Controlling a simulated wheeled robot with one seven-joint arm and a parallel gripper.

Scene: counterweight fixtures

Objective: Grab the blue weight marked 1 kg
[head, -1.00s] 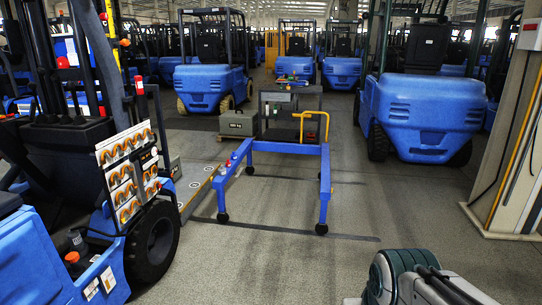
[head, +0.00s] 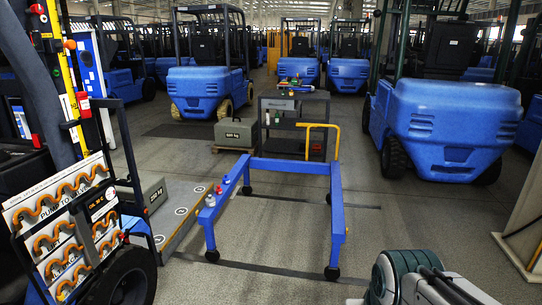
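I cannot make out a blue weight marked 1 kg. A few small objects (head: 218,190), one with red on it, stand in a row on the left beam of a blue wheeled frame (head: 292,166); their marks are too small to read. My folded arm, white and dark green, shows at the bottom right of the head view. No gripper fingers show, so I cannot see what they hold. The frame stands ahead of me, apart from my arm.
A grey block (head: 236,133) sits on a pallet behind the frame, beside a dark cart (head: 296,122) with a yellow handle. Another grey block (head: 154,195) is near a low platform (head: 184,225). A tool board (head: 62,222) stands close left. Forklifts (head: 455,125) surround open floor (head: 275,232).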

